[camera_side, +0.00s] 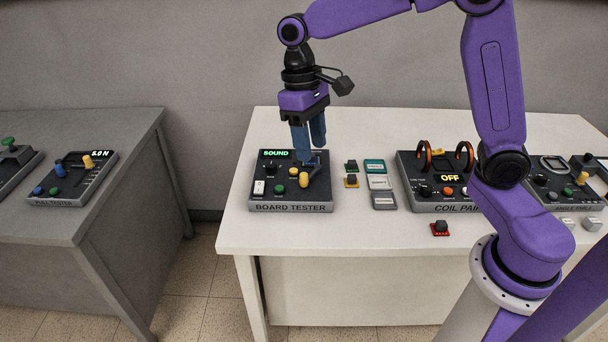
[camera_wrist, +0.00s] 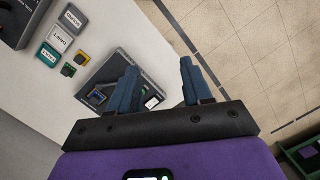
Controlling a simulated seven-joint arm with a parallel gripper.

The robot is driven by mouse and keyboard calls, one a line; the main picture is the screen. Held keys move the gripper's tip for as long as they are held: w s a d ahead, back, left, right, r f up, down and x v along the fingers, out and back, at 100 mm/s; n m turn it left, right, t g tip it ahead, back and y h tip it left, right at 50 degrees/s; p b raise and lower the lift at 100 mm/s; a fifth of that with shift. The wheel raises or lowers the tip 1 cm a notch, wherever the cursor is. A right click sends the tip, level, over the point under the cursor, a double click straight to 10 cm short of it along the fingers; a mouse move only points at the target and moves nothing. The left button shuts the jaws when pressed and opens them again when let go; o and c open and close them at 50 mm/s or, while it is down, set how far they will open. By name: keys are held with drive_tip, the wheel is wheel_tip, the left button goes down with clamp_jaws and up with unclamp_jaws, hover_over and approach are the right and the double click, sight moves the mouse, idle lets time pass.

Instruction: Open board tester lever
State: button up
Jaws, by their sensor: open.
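The board tester (camera_side: 292,206) is a dark box at the left end of the white table. Its display (camera_side: 276,153) reads SOUND in green. It carries a yellow knob (camera_side: 304,180), a green knob (camera_side: 279,189) and a white switch (camera_side: 259,187). A lever at its upper right is partly hidden by my gripper, so its position cannot be told. My gripper (camera_side: 312,158) has blue fingers, open, pointing down just over the upper right of the tester. In the wrist view the tester (camera_wrist: 122,72) lies behind the open fingers (camera_wrist: 162,88), which partly cover it.
Farther right stands the coil panel (camera_side: 428,195) reading OFF. A red-based block (camera_side: 440,229) sits near the front edge. A grey table (camera_side: 90,225) with other testers is at left.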

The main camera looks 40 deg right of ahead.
drive_tip(key=w+d+f+m+g, duration=0.15)
drive_tip(key=w+d+m, duration=0.35)
drive_tip(key=w, duration=0.7)
drive_tip(key=m+y, duration=0.2)
drive_tip(key=m, duration=0.2)
approach(304, 174)
drive_tip(key=x, duration=1)
clamp_jaws()
